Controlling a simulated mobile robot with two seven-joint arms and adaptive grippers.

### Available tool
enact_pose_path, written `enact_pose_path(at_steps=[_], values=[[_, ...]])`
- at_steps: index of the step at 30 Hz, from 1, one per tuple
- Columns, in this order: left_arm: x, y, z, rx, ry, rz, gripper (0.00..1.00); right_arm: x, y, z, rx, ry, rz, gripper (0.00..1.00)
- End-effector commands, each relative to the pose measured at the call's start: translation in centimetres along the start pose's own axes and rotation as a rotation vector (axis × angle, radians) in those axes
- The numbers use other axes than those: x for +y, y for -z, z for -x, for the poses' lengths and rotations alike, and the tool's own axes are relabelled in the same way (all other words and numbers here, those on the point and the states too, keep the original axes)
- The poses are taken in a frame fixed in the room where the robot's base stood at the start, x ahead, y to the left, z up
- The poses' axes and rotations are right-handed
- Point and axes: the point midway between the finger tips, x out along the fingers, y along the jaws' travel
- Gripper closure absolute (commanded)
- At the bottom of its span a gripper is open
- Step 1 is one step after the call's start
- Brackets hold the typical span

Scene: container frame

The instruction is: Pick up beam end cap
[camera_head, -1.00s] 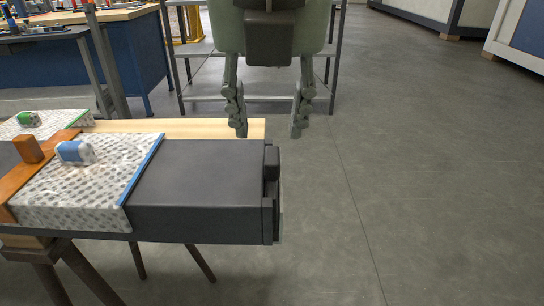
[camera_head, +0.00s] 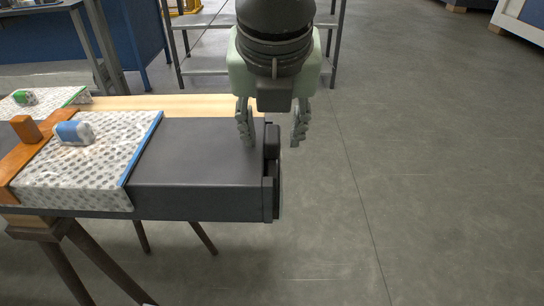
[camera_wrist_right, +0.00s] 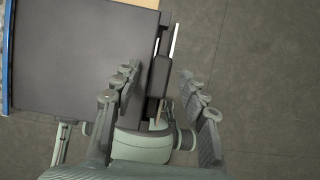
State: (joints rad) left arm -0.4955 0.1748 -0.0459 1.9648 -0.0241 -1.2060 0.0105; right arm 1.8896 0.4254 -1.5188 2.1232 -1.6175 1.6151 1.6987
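The beam end cap (camera_head: 268,194) is a dark plate with a raised block on its outer side. It sits against the right end of the dark grey beam (camera_head: 200,160) and also shows in the right wrist view (camera_wrist_right: 158,78). My right gripper (camera_head: 272,144) is open and empty, pointing down. Its fingers appear on either side of the cap's raised block in both the head view and the right wrist view (camera_wrist_right: 160,73). I see no clear contact, and cannot tell the exact height of the fingertips. My left gripper is not in view.
Patterned wrap (camera_head: 85,175) with a blue edge covers the beam's left part, with a blue-and-white item (camera_head: 75,133) on it. An orange strap (camera_head: 38,150) crosses further left. A metal shelf (camera_head: 205,70) stands behind. The floor to the right is clear.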

Motion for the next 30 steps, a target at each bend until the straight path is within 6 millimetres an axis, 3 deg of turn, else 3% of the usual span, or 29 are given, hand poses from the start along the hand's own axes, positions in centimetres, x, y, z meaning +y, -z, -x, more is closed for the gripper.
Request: enact_pose_path(at_steps=[1,10,23,30], values=[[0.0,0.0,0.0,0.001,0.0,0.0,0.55,0.0,0.0,0.0,0.0,0.0,0.0,0.62],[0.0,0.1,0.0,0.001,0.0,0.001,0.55,0.0,0.0,0.0,0.0,0.0,0.0,0.99],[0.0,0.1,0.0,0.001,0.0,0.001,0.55,0.0,-0.2,0.3,-0.002,-0.001,-0.001,1.0],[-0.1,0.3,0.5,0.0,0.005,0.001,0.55,0.1,-1.7,3.8,-0.005,-0.002,-0.003,1.0]])
